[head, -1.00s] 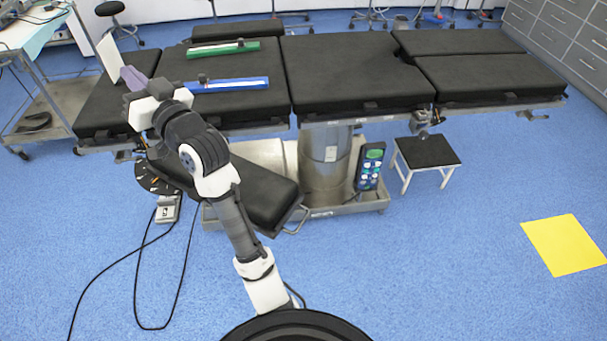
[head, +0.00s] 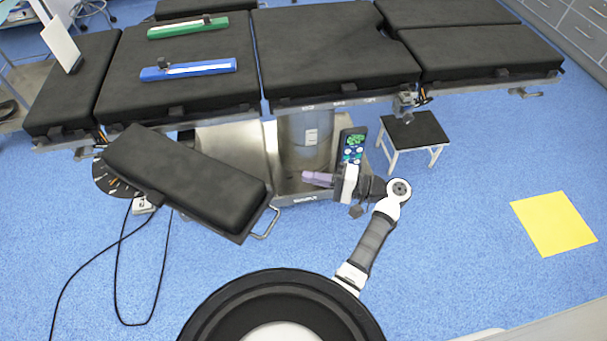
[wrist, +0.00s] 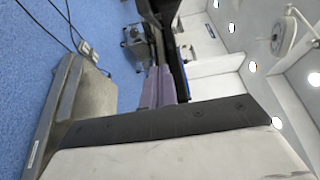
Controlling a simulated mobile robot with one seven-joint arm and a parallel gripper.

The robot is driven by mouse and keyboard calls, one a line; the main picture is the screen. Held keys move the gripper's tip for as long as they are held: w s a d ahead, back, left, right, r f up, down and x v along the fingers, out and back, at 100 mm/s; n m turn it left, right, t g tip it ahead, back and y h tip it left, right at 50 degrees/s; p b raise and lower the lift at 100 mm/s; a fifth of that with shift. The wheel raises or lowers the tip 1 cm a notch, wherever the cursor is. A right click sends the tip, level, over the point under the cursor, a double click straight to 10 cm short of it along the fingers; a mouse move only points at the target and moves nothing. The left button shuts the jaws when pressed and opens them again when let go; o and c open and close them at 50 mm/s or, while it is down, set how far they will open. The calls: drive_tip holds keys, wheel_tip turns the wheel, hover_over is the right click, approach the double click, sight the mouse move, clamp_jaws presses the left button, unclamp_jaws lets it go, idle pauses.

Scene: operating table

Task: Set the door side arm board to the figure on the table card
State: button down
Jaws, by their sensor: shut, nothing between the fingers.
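A black padded arm board (head: 185,180) slants out from the table's near left side, below the tabletop. A metal loop handle (head: 265,222) is at its outer right end. A dark dial with pale and orange marks (head: 108,180) shows partly under its left end; its reading is too small to tell. A white card (head: 62,44) stands tilted on the table's left end; no figure is readable. My gripper (head: 308,178), with purple fingers, is shut and empty in front of the table's base, right of the arm board and apart from it. Its fingers show in the wrist view (wrist: 158,88).
The operating table (head: 330,55) spans the back, with green (head: 188,28) and blue (head: 188,70) bars on it. A step stool (head: 413,133), yellow floor sheet (head: 553,223) and loose cables (head: 117,265) are nearby. Front floor is open.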

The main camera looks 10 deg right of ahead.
drive_tip(key=a+p, duration=0.3)
drive_tip(key=a, duration=0.7)
drive_tip(key=shift+p, duration=0.4)
